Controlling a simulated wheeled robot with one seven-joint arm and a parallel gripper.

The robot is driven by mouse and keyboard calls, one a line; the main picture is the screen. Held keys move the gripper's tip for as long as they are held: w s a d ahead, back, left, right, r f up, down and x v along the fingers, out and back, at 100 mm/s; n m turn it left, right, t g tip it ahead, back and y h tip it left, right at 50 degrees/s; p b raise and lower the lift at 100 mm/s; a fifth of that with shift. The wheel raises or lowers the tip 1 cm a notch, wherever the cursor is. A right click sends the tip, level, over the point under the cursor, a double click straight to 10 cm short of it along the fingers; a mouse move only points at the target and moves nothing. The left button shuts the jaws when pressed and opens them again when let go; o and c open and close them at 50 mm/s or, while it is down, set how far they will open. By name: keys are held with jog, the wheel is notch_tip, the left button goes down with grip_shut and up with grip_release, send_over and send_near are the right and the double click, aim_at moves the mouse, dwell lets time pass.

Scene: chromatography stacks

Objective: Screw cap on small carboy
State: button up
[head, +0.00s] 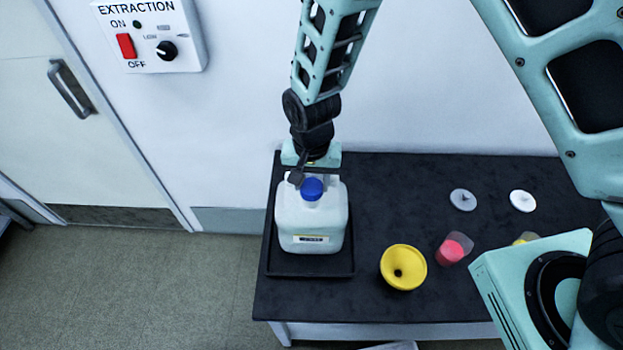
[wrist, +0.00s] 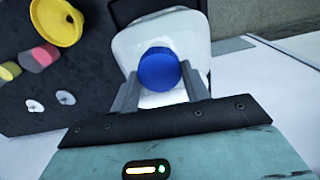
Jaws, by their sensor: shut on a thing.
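The small carboy (head: 310,222) is a white, squarish jug with a label on its front. It stands upright in a black tray (head: 310,268) at the left end of the dark bench. The blue cap (head: 312,189) is at the carboy's neck; whether its thread is engaged cannot be told. In the wrist view, my gripper (wrist: 160,88) has a finger on each side of the blue cap (wrist: 158,69), shut on it, above the white carboy (wrist: 190,38). In the head view my gripper is just behind the cap, partly hidden by it.
A yellow funnel (head: 403,267) lies on the bench right of the tray. Beside it stand a beaker with pink contents (head: 453,248) and another with yellow contents (head: 526,238). Two pale discs (head: 463,200) (head: 522,201) lie behind. An extraction switch box (head: 150,35) is on the wall.

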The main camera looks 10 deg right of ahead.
aim_at(312, 186)
jog(key=shift+f+b, duration=0.6)
jog(key=shift+f, duration=0.35)
jog(key=shift+f, duration=0.15)
jog(key=shift+f+b, duration=0.35)
jog(key=shift+f, duration=0.05)
jog(key=o, duration=1)
jog(key=c, duration=1)
jog(key=m+p, duration=0.1)
jog(key=m, duration=0.1)
jog(key=shift+r+m, duration=0.15)
jog(key=shift+m, duration=0.25)
jog(key=shift+c, duration=0.2)
jog(key=m+p, duration=0.2)
jog(key=m, duration=0.2)
jog(key=shift+s+r+m, duration=0.1)
jog(key=shift+m, duration=0.3)
jog(key=m+p, duration=0.2)
jog(key=m, duration=0.2)
jog(key=shift+d, duration=0.1)
jog(key=shift+f+m, duration=0.25)
jog(key=shift+m, duration=0.85)
